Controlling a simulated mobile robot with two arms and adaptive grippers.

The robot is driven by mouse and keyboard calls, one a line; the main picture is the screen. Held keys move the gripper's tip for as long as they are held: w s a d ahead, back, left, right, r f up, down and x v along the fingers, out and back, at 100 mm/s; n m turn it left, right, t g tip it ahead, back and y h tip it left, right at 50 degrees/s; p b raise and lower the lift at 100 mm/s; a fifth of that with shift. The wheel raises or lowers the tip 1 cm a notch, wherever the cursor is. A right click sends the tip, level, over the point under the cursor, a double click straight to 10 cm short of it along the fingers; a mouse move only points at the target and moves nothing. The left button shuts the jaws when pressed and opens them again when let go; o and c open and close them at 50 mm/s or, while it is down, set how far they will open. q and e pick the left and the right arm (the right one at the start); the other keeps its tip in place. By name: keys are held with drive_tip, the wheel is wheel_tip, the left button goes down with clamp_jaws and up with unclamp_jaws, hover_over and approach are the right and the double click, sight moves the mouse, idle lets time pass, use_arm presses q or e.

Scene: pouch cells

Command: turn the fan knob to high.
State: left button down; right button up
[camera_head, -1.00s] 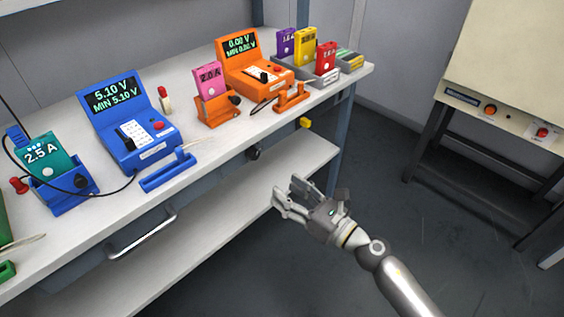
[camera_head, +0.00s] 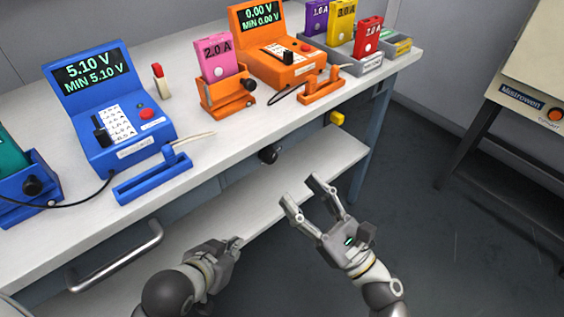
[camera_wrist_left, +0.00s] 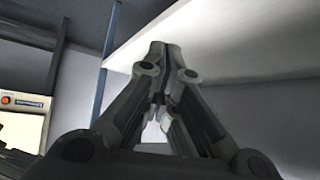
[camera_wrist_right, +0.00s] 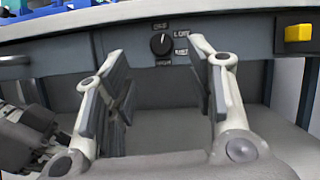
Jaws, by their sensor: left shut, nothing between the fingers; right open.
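The fan knob is a round black dial (camera_head: 268,154) on the grey front panel under the worktop. In the right wrist view the knob (camera_wrist_right: 160,43) has a white pointer mark, pointing roughly upward, and white labels around it too small to read surely. My right gripper (camera_head: 301,187) is open and empty, below and right of the knob in the head view. In the right wrist view the knob appears between its fingers (camera_wrist_right: 158,50), beyond them and apparently untouched. My left gripper (camera_head: 235,243) is shut and empty, low and left of the right one; its closed fingertips (camera_wrist_left: 165,50) show in its wrist view.
A yellow block (camera_head: 337,118) sits on the panel right of the knob. A metal drawer handle (camera_head: 115,258) sticks out at left. A lower shelf (camera_head: 335,150) runs below. The worktop (camera_head: 205,150) holds a blue tester (camera_head: 110,105), an orange tester (camera_head: 275,50) and several coloured cells.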

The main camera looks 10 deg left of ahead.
sight(273, 159)
use_arm(q)
drive_tip(key=s+f+g, duration=0.1)
drive_tip(key=s+a+f+g, duration=0.1)
drive_tip(key=s, duration=0.1)
drive_tip(key=shift+s+a+y+p, duration=0.1)
drive_tip(key=shift+s+y+p, duration=0.15)
drive_tip(key=shift+y+p, duration=0.05)
use_arm(e)
drive_tip(key=x, duration=0.7)
drive_tip(key=shift+w+a, duration=0.2)
drive_tip(key=shift+a, duration=0.05)
drive_tip(key=shift+c, duration=0.4)
drive_tip(key=c, duration=1)
